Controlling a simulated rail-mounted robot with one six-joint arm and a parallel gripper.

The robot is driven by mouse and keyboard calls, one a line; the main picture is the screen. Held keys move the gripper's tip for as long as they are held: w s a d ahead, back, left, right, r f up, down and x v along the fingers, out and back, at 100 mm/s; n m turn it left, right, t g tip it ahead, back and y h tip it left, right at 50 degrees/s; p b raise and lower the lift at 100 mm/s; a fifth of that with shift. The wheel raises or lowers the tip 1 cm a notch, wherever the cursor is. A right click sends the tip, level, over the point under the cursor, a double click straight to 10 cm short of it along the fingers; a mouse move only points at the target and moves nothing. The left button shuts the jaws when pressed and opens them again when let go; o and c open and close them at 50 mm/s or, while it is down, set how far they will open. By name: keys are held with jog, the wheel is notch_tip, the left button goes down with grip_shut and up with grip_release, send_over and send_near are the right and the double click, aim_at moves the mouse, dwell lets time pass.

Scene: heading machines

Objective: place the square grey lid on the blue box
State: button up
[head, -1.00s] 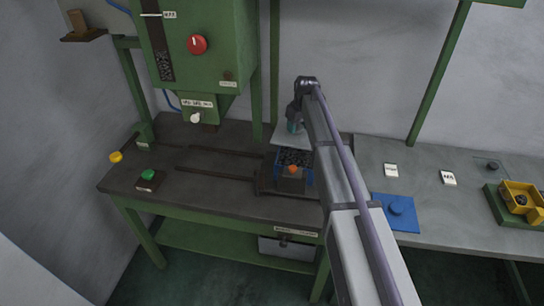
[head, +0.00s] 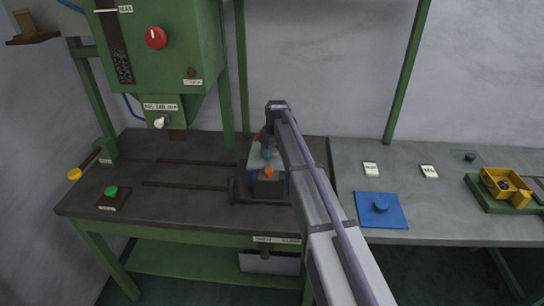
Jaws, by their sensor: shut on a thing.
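The square grey lid (head: 257,158) is in the head view, over the top of the blue box (head: 286,183). Little of the box shows: narrow blue strips beside a dark block with an orange knob in front of it. Its contents are covered from this view. My gripper (head: 267,152) is at the lid, shut on its handle, with a bit of teal showing there. My arm hides the right side of the lid and box. I cannot tell whether the lid touches the box rim or is a little above it.
The box stands in a dark holder (head: 240,190) at the end of rails on the bench, with the orange knob (head: 268,172) in front. A green machine (head: 170,45) stands left.

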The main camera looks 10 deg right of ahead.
aim_at(275, 153)
jog(key=shift+r, duration=0.2)
jog(key=shift+f, duration=0.25)
jog(key=o, duration=1.1)
jog(key=shift+c, duration=0.2)
notch_tip(275, 153, up, 13)
jog(key=s+d+p, duration=0.1)
jog(key=s+p, duration=0.1)
jog(key=p, duration=1)
jog(key=s+m+g, duration=0.2)
jog(key=s+m, duration=0.4)
jog(key=s, duration=3)
notch_tip(275, 153, down, 9)
jog(key=b, duration=0.8)
jog(key=shift+w+a+h, duration=0.35)
jog(key=shift+a+h, duration=0.05)
jog(key=shift+a, duration=0.05)
